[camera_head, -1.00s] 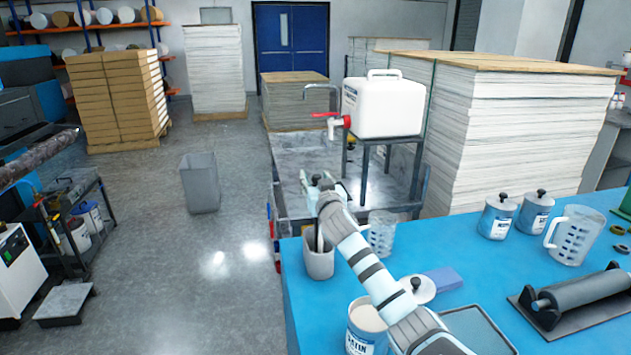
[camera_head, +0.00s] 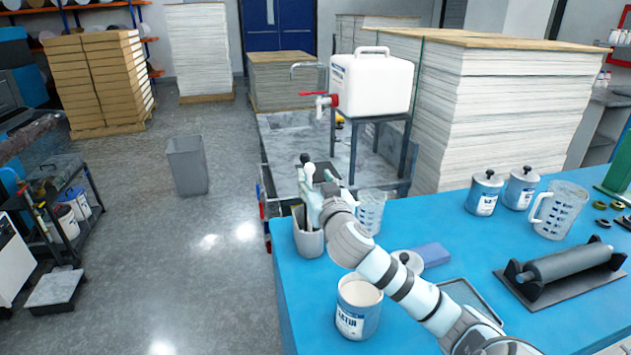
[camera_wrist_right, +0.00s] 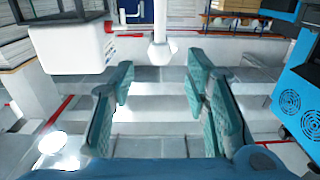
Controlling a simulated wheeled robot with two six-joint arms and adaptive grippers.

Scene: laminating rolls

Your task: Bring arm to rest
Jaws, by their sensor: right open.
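My right arm reaches up and left across the blue table (camera_head: 300,330) in the head view. Its gripper (camera_head: 313,182) is above the grey cup (camera_head: 309,242) at the table's left corner, and its fingers are small and hard to make out there. In the right wrist view the gripper (camera_wrist_right: 160,97) is open, with teal finger pads spread apart and nothing between them. A white rod with a rounded end (camera_wrist_right: 160,52) shows beyond the pads; I cannot tell what it is. My left gripper is not in view.
An open tin (camera_head: 358,308), a clear jug (camera_head: 370,212), a blue block (camera_head: 432,254) and a tray (camera_head: 470,298) surround my arm. A roller on a stand (camera_head: 562,266) lies right. A white container with red tap (camera_head: 370,85) stands behind. The floor left is clear around a bin (camera_head: 187,165).

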